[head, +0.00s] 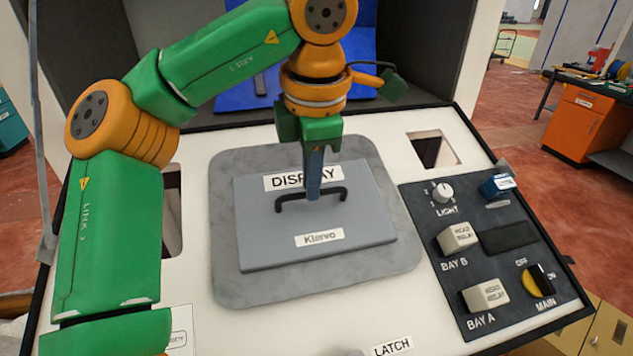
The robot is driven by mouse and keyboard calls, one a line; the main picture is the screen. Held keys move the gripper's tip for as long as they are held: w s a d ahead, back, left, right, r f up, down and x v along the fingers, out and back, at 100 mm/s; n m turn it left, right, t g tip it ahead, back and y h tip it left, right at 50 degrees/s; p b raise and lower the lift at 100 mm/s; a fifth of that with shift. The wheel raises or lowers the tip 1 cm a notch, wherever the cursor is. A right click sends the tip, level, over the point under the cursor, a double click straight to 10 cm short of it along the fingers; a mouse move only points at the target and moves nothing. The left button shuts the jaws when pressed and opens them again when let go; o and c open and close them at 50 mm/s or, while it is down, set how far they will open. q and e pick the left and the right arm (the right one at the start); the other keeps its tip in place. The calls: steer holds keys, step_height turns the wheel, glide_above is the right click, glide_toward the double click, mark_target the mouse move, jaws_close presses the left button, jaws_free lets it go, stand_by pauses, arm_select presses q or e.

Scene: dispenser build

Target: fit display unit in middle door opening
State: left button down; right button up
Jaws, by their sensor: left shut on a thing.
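The display unit (270,222) is a flat blue-grey panel with a black bar handle and labels reading DISPLAY and Klervo. It lies over a grey marbled rounded plate (232,285) in the middle of the white door (205,320), turned slightly against that plate. My left gripper (313,193) points down from above and is shut on the handle. The middle opening is hidden, and I cannot tell whether the unit is seated or hovers just above. My right gripper is not in view.
A dark control panel (462,300) with a knob, switches and a blue part (497,186) is on the right. Smaller door openings show at right (432,150) and left (172,215), the left partly behind my arm. A dark cabinet interior with a blue panel (225,92) lies behind.

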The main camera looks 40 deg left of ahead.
arm_select(q)
steer(key=c, duration=1.2)
jaws_free()
steer(key=shift+w+a+f, duration=0.1)
steer(key=shift+a+f, duration=0.05)
steer(key=shift+a, duration=0.05)
steer(key=o, duration=0.3)
steer(key=shift+w+a+f, duration=0.35)
steer(key=shift+w+a, duration=0.3)
steer(key=shift+a, duration=0.2)
steer(key=shift+o, duration=0.2)
steer(key=shift+s+d+r, duration=0.15)
steer(key=shift+s+d, duration=0.05)
steer(key=shift+d, duration=0.05)
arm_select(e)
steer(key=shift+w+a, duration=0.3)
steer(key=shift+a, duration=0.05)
arm_select(q)
steer(key=shift+w+a, duration=0.1)
